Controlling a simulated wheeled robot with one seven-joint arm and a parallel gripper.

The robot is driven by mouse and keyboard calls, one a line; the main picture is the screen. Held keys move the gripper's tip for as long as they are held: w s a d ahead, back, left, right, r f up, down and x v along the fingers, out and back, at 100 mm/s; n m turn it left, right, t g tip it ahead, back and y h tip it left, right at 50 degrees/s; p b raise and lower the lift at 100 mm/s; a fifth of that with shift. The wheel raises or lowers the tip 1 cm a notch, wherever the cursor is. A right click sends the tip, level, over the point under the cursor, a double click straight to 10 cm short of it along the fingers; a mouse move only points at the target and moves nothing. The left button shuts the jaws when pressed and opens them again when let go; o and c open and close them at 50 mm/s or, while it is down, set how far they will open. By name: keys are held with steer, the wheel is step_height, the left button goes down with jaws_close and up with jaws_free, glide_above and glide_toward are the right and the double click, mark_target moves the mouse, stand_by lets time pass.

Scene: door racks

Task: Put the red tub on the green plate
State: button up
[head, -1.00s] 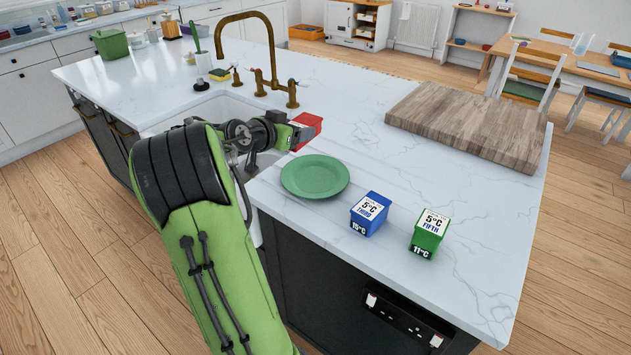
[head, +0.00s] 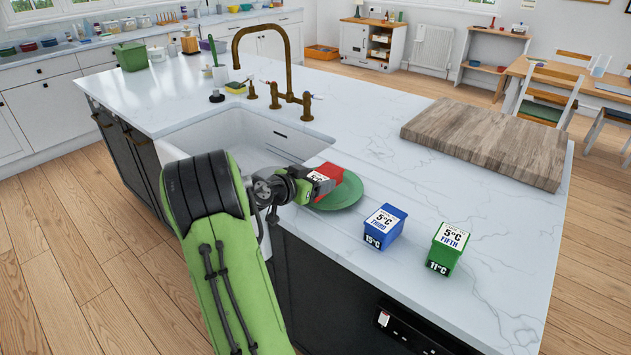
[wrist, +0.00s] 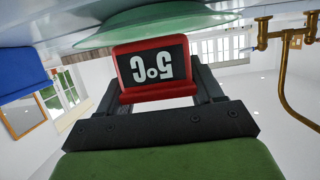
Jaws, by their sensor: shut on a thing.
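The red tub (head: 327,174) is held by my gripper (head: 308,185) over the green plate (head: 349,199) on the white island top. In the wrist view, the red tub (wrist: 152,70) shows its "5°C" label upside down between the two dark fingers of my gripper (wrist: 160,88), which are shut on it. The green plate (wrist: 150,25) appears right beside the tub's base there. I cannot tell whether the tub touches the plate. My gripper hides part of the plate in the head view.
A blue tub (head: 384,226) and a green tub (head: 447,247) stand to the right of the plate. The sink (head: 230,140) and brass tap (head: 285,70) lie to the left and behind. A wooden board (head: 490,140) lies at the back right.

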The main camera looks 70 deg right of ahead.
steer(key=shift+f+b, duration=0.45)
steer(key=shift+b, duration=0.05)
steer(key=o, duration=1.4)
